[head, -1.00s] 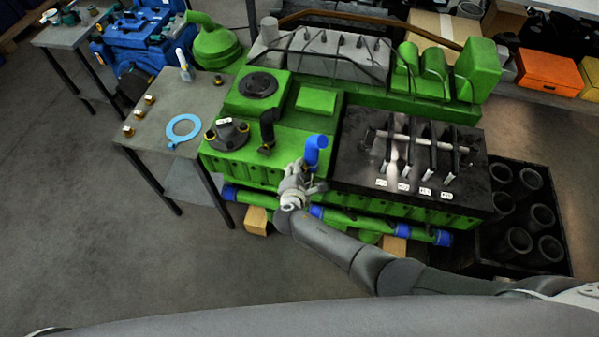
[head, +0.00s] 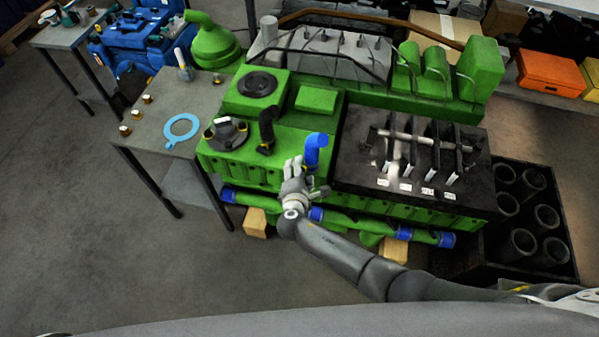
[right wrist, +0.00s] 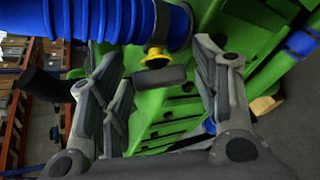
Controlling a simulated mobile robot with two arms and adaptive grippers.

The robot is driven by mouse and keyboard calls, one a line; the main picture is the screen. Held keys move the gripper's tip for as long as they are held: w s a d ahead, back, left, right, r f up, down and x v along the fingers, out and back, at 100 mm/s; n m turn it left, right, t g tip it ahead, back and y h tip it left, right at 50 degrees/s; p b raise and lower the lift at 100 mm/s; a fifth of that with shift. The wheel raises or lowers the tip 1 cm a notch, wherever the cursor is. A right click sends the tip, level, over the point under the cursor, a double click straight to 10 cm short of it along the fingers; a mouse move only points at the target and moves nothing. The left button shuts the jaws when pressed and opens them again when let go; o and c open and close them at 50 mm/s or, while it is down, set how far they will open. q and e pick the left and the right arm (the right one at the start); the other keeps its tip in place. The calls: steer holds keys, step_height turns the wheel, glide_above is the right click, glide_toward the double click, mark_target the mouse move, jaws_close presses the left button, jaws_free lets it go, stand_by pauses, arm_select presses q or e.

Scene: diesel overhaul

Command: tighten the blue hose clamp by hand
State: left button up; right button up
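A blue elbow hose (head: 315,148) stands at the front of the green engine (head: 225,160). In the right wrist view the ribbed blue hose (right wrist: 95,18) crosses the top left. A dark clamp band (right wrist: 180,27) circles its end, with a yellow screw piece (right wrist: 157,57) and a dark grey tab (right wrist: 158,77) hanging below. My right gripper (head: 296,168) is just in front of and left of the hose base. Its fingers are spread apart in the right wrist view (right wrist: 158,82), with the tab between them and visible gaps on both sides. My left gripper is not in view.
A black hose (head: 267,128) stands left of the blue one. A dark block with upright levers (head: 410,160) is to the right. A grey table (head: 148,120) holds a light-blue ring (head: 182,128). A crate of cylinders (head: 515,240) stands at far right. The floor in front is clear.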

steer(key=v, duration=1.2)
stand_by(0.3)
